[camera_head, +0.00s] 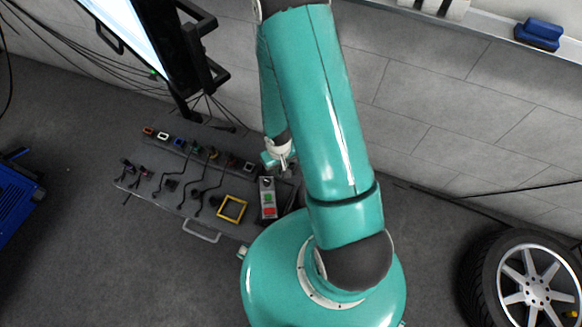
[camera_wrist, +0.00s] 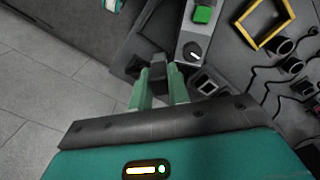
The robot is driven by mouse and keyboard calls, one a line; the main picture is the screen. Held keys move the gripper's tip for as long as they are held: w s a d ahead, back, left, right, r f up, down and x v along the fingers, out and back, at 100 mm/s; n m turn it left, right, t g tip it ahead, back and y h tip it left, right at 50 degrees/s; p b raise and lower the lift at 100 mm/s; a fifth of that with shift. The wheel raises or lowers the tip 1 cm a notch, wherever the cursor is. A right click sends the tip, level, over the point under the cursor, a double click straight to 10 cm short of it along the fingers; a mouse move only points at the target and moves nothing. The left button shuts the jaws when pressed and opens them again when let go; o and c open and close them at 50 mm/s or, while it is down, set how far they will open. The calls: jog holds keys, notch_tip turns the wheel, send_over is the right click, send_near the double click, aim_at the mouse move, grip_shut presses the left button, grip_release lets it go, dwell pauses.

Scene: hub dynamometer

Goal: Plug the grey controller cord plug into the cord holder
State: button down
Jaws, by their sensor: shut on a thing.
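My gripper (camera_wrist: 160,92) is shut on a small dark grey block, apparently the grey controller plug (camera_wrist: 161,73), which shows between the two pale green fingers in the wrist view. In the head view my gripper (camera_head: 280,160) is at the back right of the panel, just above the control box; the plug cannot be made out there. A dark square-framed socket (camera_wrist: 207,86) lies right of the fingers in the wrist view. I cannot tell whether it is the cord holder, nor whether the plug touches anything.
A grey control box (camera_head: 268,198) with green and red buttons stands on the grey panel (camera_head: 215,228); its knob (camera_wrist: 192,52) is close to my fingers. A yellow frame (camera_head: 232,208) and several black cords lie left of it. A wheel (camera_head: 530,285) stands at the right.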

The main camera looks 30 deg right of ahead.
jog(key=shift+s+d, duration=0.3)
jog(key=w+d, duration=0.4)
jog(key=d, duration=0.1)
jog(key=shift+w+d, duration=0.35)
jog(key=shift+w, duration=0.05)
dwell(0.9)
jog(key=shift+f, duration=0.1)
jog(key=shift+f, duration=1.85)
